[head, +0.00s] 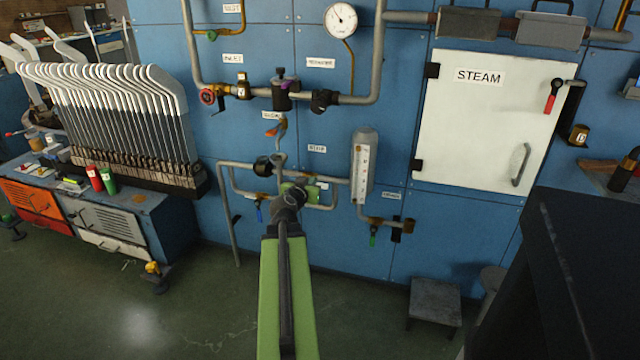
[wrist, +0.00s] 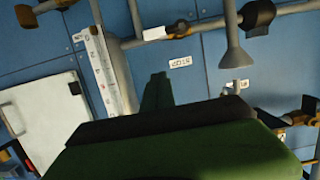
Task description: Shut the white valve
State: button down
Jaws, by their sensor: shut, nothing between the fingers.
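A small valve with a whitish handle and brass body sits on the horizontal grey pipe left of the sight gauge; its whitish part (head: 323,185) shows just right of my gripper in the head view. In the wrist view what looks like the same white handle (wrist: 154,33) is on the pipe near the top, apart from my fingertips in the picture. My gripper (head: 299,188) is shut and empty, mostly hidden behind my own wrist in the head view. In the wrist view its green finger (wrist: 157,85) points up toward the pipe. Whether it touches the valve, I cannot tell.
The white gauge (head: 362,175) stands right of the valve. A blue lever (head: 259,213) hangs to the left, a green lever (head: 373,238) to the lower right, and an orange handle (head: 273,131) above. The white STEAM door (head: 480,125) is farther right. A stool (head: 434,300) stands below.

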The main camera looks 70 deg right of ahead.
jog(key=shift+s+d+r, duration=0.15)
jog(key=shift+s, duration=0.1)
jog(key=shift+d, duration=0.1)
jog(key=d+f+b, duration=0.6)
jog(key=d, duration=0.3)
jog(key=shift+w+d+f, duration=0.2)
jog(key=shift+w+f, duration=0.05)
jog(key=shift+w, duration=0.05)
